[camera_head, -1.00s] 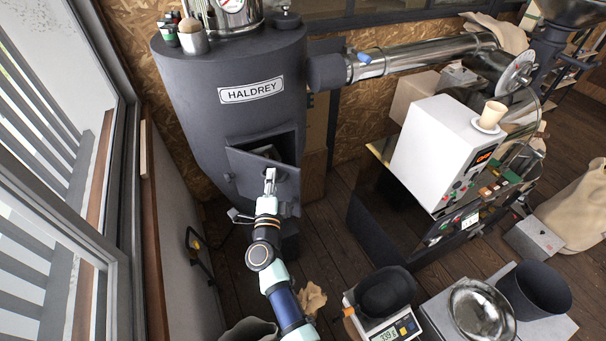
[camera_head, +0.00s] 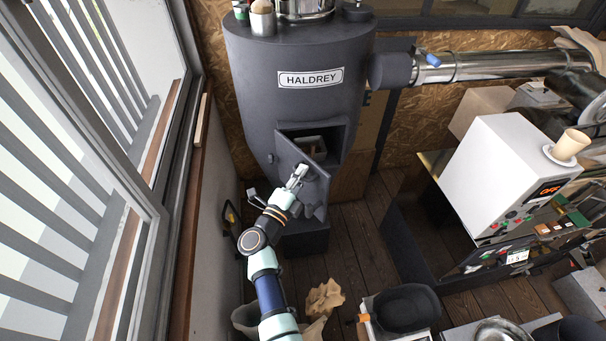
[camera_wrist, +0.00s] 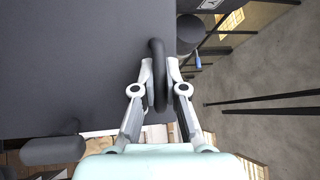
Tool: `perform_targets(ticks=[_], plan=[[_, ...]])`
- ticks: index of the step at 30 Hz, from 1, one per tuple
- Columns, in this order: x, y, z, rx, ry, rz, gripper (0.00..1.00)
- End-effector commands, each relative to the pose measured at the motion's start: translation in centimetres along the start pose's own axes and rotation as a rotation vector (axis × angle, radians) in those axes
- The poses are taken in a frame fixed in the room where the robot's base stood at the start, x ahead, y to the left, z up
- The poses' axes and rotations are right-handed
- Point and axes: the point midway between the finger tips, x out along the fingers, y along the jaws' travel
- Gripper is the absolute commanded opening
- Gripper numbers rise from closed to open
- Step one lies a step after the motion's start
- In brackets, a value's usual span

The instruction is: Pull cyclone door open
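The cyclone is the dark grey HALDREY drum (camera_head: 255,95). Its door (camera_head: 293,160) is hinged at the left and stands partly open, with the dark opening (camera_head: 335,136) and a box-like thing inside showing behind it. My gripper (camera_head: 300,170) is at the free right side of the door in the head view. In the wrist view the door (camera_wrist: 70,60) fills the upper left, and my gripper's fingers (camera_wrist: 160,70) lie on both sides of the dark bar handle (camera_wrist: 158,95), closed around it.
A wall with a large window (camera_head: 90,130) runs close on the left of my arm. A crumpled paper bag (camera_head: 324,298) and a dark bin (camera_head: 400,310) are at the front. A white control box (camera_head: 510,170) stands at right. Wooden floor (camera_head: 350,240) is bare between.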

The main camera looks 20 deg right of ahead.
Motion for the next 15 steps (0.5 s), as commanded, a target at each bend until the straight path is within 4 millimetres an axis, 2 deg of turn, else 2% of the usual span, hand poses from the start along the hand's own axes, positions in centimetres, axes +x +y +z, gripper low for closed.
perform_targets(ticks=[1, 2, 11, 15], plan=[[0.1, 0.1, -0.1, 0.000, 0.002, 0.001, 0.17], [0.1, 0.1, -0.1, 0.000, 0.002, 0.001, 0.22], [-0.1, 0.1, 0.0, 0.000, 0.000, 0.001, 0.23], [-1.9, 0.1, 0.1, 0.001, -0.003, 0.000, 0.23]])
